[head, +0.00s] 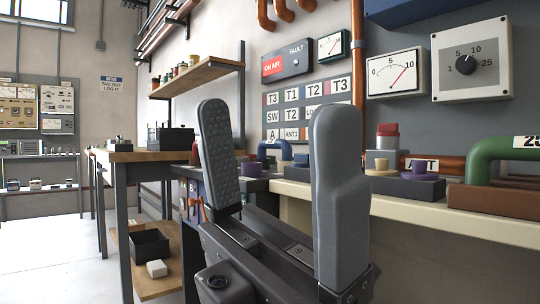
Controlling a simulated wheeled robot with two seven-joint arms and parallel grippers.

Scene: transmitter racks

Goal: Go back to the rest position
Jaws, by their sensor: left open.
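My left gripper (279,190) is large in the middle of the head view. Its two grey fingers stand upright and wide apart, with nothing between them. The left finger shows a dimpled pad. The gripper is in front of the bench (440,212) and hides part of it and part of the labelled tag board (292,96). My right gripper is not in view.
On the bench at right are a green pipe handle (492,152), a purple knob (419,167) and a red-topped block (388,140). A dial box (472,60) and a meter (397,73) hang above. A black bin (149,247) sits on a low shelf. The floor at left is clear.

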